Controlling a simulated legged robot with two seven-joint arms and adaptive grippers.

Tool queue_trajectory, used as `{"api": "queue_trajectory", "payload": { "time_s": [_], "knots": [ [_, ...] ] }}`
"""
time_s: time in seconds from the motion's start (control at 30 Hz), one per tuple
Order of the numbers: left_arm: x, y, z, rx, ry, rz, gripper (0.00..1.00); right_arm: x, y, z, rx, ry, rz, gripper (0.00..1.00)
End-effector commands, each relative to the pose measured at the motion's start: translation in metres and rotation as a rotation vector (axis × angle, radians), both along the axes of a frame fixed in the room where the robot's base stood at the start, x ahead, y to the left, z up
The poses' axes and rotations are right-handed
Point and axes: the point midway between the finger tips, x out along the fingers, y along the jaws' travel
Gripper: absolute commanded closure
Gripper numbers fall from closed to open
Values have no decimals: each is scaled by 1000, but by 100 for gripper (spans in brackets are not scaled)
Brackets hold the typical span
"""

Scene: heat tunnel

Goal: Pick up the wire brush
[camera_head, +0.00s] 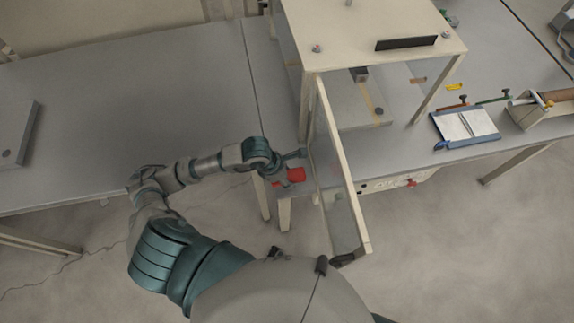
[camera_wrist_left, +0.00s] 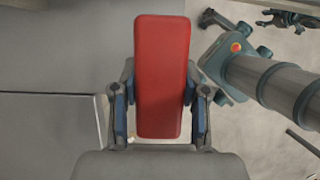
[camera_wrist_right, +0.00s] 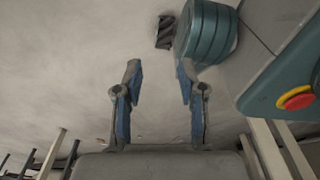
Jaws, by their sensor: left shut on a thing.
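My left gripper (camera_head: 283,173) is beside the open door of the tunnel cabinet, near the table's front edge. It is shut on a red oblong block (camera_wrist_left: 162,75). The block stands lengthwise between the two blue finger pads in the left wrist view, and its red end (camera_head: 296,174) shows in the head view. No bristles show, so I cannot tell for sure that this block is the wire brush. My right gripper (camera_wrist_right: 158,80) is open and empty above the floor in the right wrist view. It does not show in the head view.
The cream cabinet (camera_head: 375,28) stands on the grey table (camera_head: 130,95), its door panel (camera_head: 342,170) swung out toward me, close right of my left gripper. The left tabletop is mostly clear.

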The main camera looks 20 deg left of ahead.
Motion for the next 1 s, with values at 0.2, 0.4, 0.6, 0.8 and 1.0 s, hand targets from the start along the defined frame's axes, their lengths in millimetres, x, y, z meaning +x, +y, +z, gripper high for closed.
{"api": "queue_trajectory", "payload": {
  "time_s": [0.2,0.4,0.6,0.8,1.0],
  "knots": [
    [-48,-30,5,-2,-1,-5,94,14,1,4,4,-7,-2,60],
    [-74,-40,13,0,1,2,94,-23,-6,0,-4,13,4,60],
    [-85,-46,13,-2,1,1,94,-55,-12,0,-7,25,7,60],
    [-91,-50,11,-2,0,1,94,-70,-16,-1,-8,30,10,60],
    [-91,-52,10,0,-1,0,94,-73,-17,-2,-7,30,10,60]
  ]
}}
